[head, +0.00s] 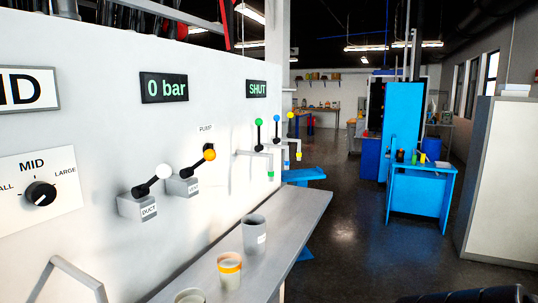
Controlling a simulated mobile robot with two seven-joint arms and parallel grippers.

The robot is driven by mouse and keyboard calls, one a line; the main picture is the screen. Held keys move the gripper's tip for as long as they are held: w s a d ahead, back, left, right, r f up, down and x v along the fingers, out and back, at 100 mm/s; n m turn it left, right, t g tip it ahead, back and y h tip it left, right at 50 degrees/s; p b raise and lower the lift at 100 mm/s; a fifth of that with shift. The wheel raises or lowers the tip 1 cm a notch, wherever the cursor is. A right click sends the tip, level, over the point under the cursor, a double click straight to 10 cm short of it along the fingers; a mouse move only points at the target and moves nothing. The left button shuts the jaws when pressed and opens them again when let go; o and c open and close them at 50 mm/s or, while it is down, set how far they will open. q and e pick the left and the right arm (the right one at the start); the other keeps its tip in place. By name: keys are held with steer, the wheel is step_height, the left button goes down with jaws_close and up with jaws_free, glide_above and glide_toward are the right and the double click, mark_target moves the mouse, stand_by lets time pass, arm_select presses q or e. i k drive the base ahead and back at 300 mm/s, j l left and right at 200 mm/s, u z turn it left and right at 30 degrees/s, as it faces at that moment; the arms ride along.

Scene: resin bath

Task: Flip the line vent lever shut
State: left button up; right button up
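On the white wall panel at left, a lever with an orange ball (209,155) has a dark arm slanting up and right from a grey block (183,186). The small label on that block is too small to read for certain. A display above reads 0 bar (164,88); another, farther right, reads SHUT (256,88). Neither of my grippers shows in the head view.
A grey shelf (285,228) below the panel carries a grey cup (254,238), an orange-banded cup (229,270) and another cup (190,296). Green, blue and yellow ball levers (259,122) stand above taps farther along. Open floor (350,240) lies to the right.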

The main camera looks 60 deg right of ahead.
mark_target(210, 155)
steer(key=k+z, duration=0.1)
steer(key=z, duration=0.3)
steer(key=l+z, duration=0.1)
steer(key=z, duration=0.35)
steer(key=k+l+z, duration=0.1)
steer(key=z, duration=0.3)
